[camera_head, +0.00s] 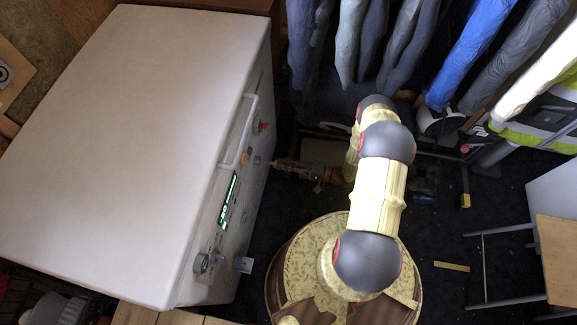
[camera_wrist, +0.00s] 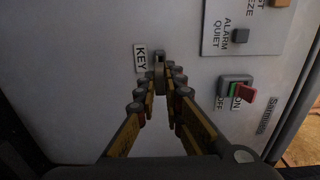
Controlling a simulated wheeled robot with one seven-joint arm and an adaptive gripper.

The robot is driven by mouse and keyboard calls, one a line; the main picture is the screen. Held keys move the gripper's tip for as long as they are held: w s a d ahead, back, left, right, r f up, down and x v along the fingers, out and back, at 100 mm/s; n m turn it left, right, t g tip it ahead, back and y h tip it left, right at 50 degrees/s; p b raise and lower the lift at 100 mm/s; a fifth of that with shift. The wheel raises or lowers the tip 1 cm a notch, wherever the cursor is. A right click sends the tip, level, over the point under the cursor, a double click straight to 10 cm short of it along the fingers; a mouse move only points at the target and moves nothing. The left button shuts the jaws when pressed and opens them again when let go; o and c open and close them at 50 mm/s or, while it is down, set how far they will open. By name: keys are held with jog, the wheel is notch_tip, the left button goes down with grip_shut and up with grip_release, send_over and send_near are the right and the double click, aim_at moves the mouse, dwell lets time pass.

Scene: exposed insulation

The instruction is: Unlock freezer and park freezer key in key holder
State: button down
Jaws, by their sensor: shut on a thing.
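The white freezer (camera_head: 130,140) fills the left of the head view, its lid closed. My gripper (camera_head: 280,164) reaches its front panel. In the wrist view my gripper (camera_wrist: 159,76) is shut, its fingertips pinching a small grey piece, apparently the freezer key (camera_wrist: 159,69). This piece is upright against the panel, right beside the "KEY" label (camera_wrist: 140,58). A darker grey part (camera_wrist: 160,56), apparently the key holder, shows just above the fingertips. The fingers hide much of the piece, so I cannot tell how far it sits in the holder.
A red ON/OFF switch (camera_wrist: 241,92) and an "ALARM QUIET" button (camera_wrist: 241,36) are to the right of the fingers. A long handle (camera_head: 239,132) and a lit green display (camera_head: 228,199) are on the freezer front. Hanging clothes (camera_head: 470,50) are behind my arm.

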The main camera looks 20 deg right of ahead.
aim_at(275, 163)
jog(key=shift+x, duration=1.35)
jog(key=shift+x, duration=1.7)
dwell(0.6)
jog(key=c, duration=1.8)
grip_release()
jog(key=shift+d, duration=0.1)
jog(key=shift+v, duration=5.95)
jog(key=shift+s, duration=0.1)
